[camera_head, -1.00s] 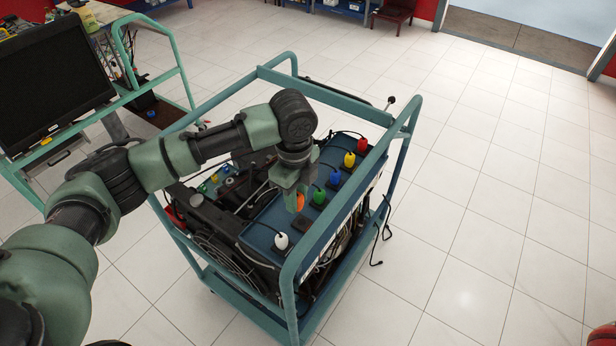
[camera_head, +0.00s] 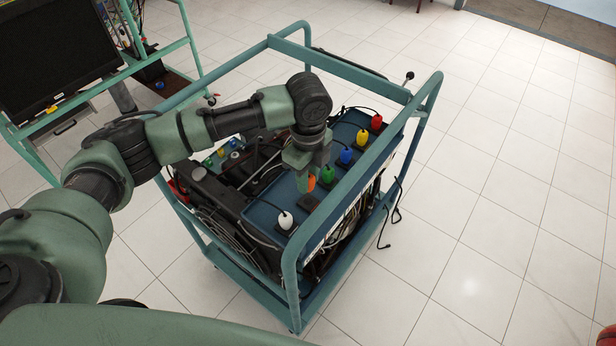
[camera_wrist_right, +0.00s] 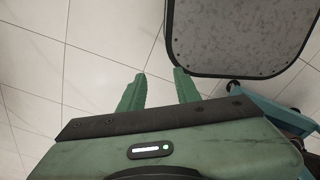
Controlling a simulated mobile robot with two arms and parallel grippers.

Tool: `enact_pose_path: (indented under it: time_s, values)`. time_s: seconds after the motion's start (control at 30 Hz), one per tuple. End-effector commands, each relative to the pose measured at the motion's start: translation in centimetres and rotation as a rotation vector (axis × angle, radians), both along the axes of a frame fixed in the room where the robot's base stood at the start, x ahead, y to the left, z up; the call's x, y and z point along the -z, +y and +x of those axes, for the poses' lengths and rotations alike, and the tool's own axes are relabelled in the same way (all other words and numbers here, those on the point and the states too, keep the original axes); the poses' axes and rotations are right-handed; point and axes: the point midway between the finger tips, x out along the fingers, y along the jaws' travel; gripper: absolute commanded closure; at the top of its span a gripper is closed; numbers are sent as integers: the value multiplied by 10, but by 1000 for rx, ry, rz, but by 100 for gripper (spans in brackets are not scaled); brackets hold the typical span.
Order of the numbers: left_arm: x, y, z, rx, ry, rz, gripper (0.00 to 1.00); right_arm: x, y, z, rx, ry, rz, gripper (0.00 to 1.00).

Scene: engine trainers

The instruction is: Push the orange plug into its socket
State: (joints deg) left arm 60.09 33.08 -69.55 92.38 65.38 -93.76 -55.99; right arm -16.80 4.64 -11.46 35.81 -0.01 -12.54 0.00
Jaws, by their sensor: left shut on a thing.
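The orange plug (camera_head: 311,183) is in the head view, between the white and green plugs above a blue panel on the engine trainer. My left gripper (camera_head: 307,178) points down and is shut on it, hiding part of the plug. A dark square socket (camera_head: 308,203) shows on the panel just below the plug in the picture. The plug looks apart from this socket; the exact gap cannot be told. My right gripper (camera_wrist_right: 160,82) shows in the right wrist view, open and empty, with pale floor tiles behind it.
White (camera_head: 285,220), green (camera_head: 327,175), blue (camera_head: 346,155), yellow (camera_head: 361,139) and red (camera_head: 376,123) plugs stand along the panel. A teal tube frame (camera_head: 292,262) surrounds the trainer. Another cart with a monitor (camera_head: 55,60) stands at left. Tiled floor at right is mostly clear.

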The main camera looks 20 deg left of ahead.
Motion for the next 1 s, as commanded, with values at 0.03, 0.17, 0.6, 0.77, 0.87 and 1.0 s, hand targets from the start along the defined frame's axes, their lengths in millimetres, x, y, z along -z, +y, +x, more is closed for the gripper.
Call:
enact_pose_path:
  time_s: [0.03, 0.17, 0.6, 0.77, 0.87, 1.0]
  values:
    - [8, 0, 0, 0, 0, 0, 100, 8, 0, 1, 0, -2, 0, 67]
    - [19, 0, 0, 0, 0, 0, 100, 21, 0, 0, 0, 0, 0, 67]
    - [49, 0, 0, 0, -1, 0, 100, 55, 0, -10, 0, 15, -1, 67]
    - [49, 0, 0, 0, -1, 1, 100, 55, 0, -10, 0, 15, 0, 67]
    - [49, 0, 0, 0, -1, 1, 100, 54, 0, -10, 1, 15, 0, 67]
    - [49, 0, 0, 0, -1, 1, 100, 54, 1, -10, 1, 15, 0, 67]
